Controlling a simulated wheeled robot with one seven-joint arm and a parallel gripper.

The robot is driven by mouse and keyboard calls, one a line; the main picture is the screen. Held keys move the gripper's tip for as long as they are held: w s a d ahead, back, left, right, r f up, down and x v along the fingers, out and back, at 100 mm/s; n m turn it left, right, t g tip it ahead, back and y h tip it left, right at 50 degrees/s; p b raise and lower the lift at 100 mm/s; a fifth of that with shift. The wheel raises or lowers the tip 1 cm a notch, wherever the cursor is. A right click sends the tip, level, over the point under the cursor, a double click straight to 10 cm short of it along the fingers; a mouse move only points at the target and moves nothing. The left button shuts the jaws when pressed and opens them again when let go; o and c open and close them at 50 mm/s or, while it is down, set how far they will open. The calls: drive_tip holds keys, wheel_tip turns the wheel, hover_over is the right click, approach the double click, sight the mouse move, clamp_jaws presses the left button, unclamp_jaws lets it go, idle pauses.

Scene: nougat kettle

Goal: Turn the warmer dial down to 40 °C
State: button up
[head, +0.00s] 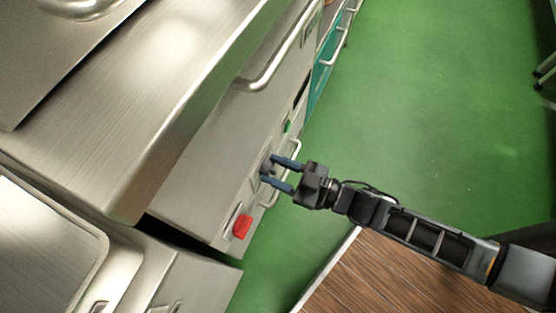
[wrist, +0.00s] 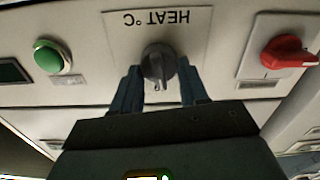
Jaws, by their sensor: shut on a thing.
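The warmer dial (wrist: 157,66) is a dark grey round knob on a pale plate marked "HEAT °C", which reads upside down in the wrist view. A pale mark shows on its grip bar near the lower edge. No temperature numbers are readable. My gripper (wrist: 160,82) has a blue-grey finger on each side of the dial and is shut on it. In the head view my gripper (head: 270,172) reaches from the right to the steel front panel, and the dial (head: 267,165) shows small between the fingertips.
A green button (wrist: 52,57) and a dark display (wrist: 12,71) sit left of the dial in the wrist view. A red switch (wrist: 289,52) sits to its right. In the head view, a rail handle (head: 282,62) juts out above the panel. The green floor (head: 420,100) is clear.

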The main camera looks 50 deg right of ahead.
drive_tip(key=n, duration=0.4)
drive_tip(key=shift+a+f, duration=0.1)
drive_tip(key=shift+s+a+f+n, duration=0.1)
drive_tip(key=shift+n, duration=2)
drive_tip(key=o, duration=1)
drive_tip(key=shift+p+v, duration=0.6)
drive_tip(key=shift+v, duration=3.3)
